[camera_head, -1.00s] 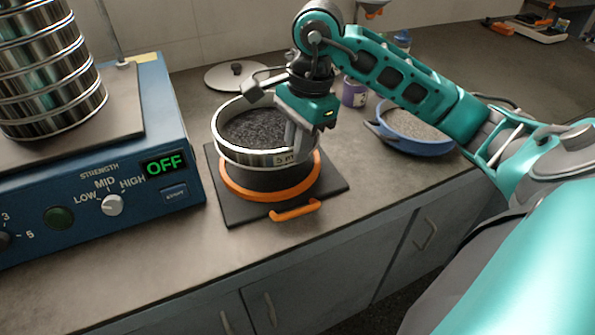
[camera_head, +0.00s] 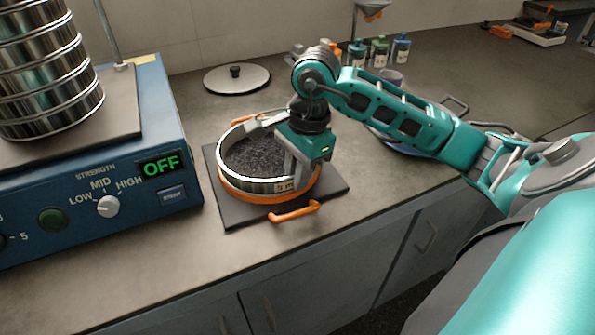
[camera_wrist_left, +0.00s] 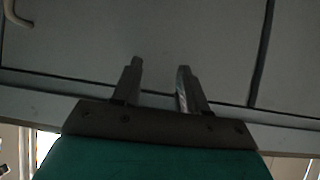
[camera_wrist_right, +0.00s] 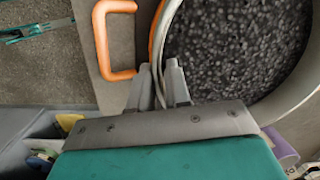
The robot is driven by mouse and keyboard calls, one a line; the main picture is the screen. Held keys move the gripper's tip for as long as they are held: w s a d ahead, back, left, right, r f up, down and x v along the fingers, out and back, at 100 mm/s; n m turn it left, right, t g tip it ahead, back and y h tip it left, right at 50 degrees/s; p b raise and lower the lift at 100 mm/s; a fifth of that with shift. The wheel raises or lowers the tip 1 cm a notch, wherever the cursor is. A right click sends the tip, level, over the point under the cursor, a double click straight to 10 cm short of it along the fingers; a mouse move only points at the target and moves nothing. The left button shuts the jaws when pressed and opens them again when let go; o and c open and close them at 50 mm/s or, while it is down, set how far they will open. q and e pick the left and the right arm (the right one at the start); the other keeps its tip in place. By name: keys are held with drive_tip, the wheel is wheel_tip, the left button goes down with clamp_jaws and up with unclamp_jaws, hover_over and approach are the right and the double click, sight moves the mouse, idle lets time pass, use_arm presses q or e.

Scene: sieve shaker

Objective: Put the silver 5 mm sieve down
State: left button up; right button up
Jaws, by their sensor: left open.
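The silver 5 mm sieve (camera_head: 258,186), full of dark granules, is level on the orange-rimmed base (camera_head: 295,211) on a dark square mat. Its "5 mm" label faces front right. The sieve wall sits low, right at the orange rim; whether it fully rests there is hard to tell. My right gripper (camera_head: 292,172) is shut on the sieve's right wall. In the right wrist view its fingers (camera_wrist_right: 160,78) are on either side of the rim, beside the granules (camera_wrist_right: 235,45). My left gripper (camera_wrist_left: 158,75) is open and empty, in front of grey cabinet doors.
The blue shaker (camera_head: 90,195) stands left, its display OFF, with a stack of silver sieves (camera_head: 45,75) on it. A lid (camera_head: 237,80) lies behind. A blue pan (camera_head: 400,145) is partly hidden behind my right arm. Bottles (camera_head: 378,52) stand at the back.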

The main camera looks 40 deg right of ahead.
use_arm(q)
drive_tip(key=shift+r, duration=0.1)
use_arm(e)
drive_tip(key=o, duration=0.3)
drive_tip(key=shift+r, duration=0.25)
use_arm(q)
drive_tip(key=shift+s+a+r+p, duration=0.3)
drive_tip(key=shift+a+p, duration=0.1)
drive_tip(key=shift+p, duration=0.6)
use_arm(e)
drive_tip(key=r, duration=0.4)
drive_tip(key=d+r, duration=0.1)
drive_tip(key=r, duration=0.2)
drive_tip(key=s+r, duration=0.1)
drive_tip(key=r, duration=0.3)
drive_tip(key=shift+d+r, duration=0.2)
drive_tip(key=shift+r, duration=0.15)
